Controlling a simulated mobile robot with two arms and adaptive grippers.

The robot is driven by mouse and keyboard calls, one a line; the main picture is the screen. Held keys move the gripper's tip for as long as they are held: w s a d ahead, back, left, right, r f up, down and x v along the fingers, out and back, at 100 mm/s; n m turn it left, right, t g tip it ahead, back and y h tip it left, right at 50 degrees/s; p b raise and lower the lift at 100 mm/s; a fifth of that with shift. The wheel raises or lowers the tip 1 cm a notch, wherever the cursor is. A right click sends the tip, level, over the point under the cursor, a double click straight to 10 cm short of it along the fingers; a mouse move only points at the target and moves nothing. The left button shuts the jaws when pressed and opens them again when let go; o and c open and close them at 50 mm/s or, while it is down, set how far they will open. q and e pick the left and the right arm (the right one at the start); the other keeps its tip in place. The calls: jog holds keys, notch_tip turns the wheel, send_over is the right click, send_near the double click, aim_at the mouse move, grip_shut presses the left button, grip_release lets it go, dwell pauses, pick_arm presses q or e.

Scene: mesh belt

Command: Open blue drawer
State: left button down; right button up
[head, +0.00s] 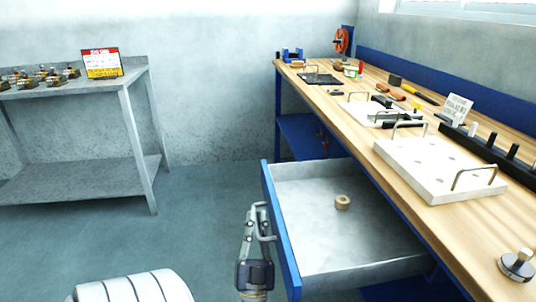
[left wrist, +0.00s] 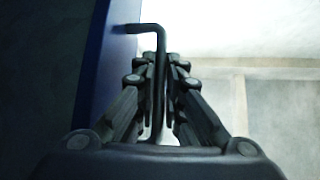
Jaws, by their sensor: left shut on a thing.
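The blue drawer (head: 282,238) is pulled well out from under the wooden workbench. Its blue front faces left and its pale inside shows. My left gripper (head: 259,216) is at the outer side of the drawer front, shut on the drawer's handle. In the left wrist view the dark bent handle (left wrist: 158,75) runs between the fingers of my left gripper (left wrist: 162,65), with the blue drawer front (left wrist: 108,70) beside it. My right gripper is not in view.
A small tan ring (head: 343,202) lies in the drawer. The workbench (head: 350,125) carries a white board (head: 430,170) with handles and several tools. A grey metal table (head: 90,85) stands at the left. The floor between (head: 195,200) is clear.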

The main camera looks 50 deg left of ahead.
pick_arm(q)
jog(key=shift+s+a+f+h, duration=0.1)
jog(key=shift+s+f+h, duration=0.05)
jog(key=shift+s+h, duration=0.15)
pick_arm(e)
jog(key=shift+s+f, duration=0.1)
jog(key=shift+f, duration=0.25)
pick_arm(q)
jog(key=c, duration=1.7)
grip_release()
jog(key=shift+w, duration=0.1)
jog(key=shift+f, duration=0.1)
jog(key=v, duration=1.2)
jog(key=shift+a, duration=0.1)
jog(key=shift+w, duration=0.2)
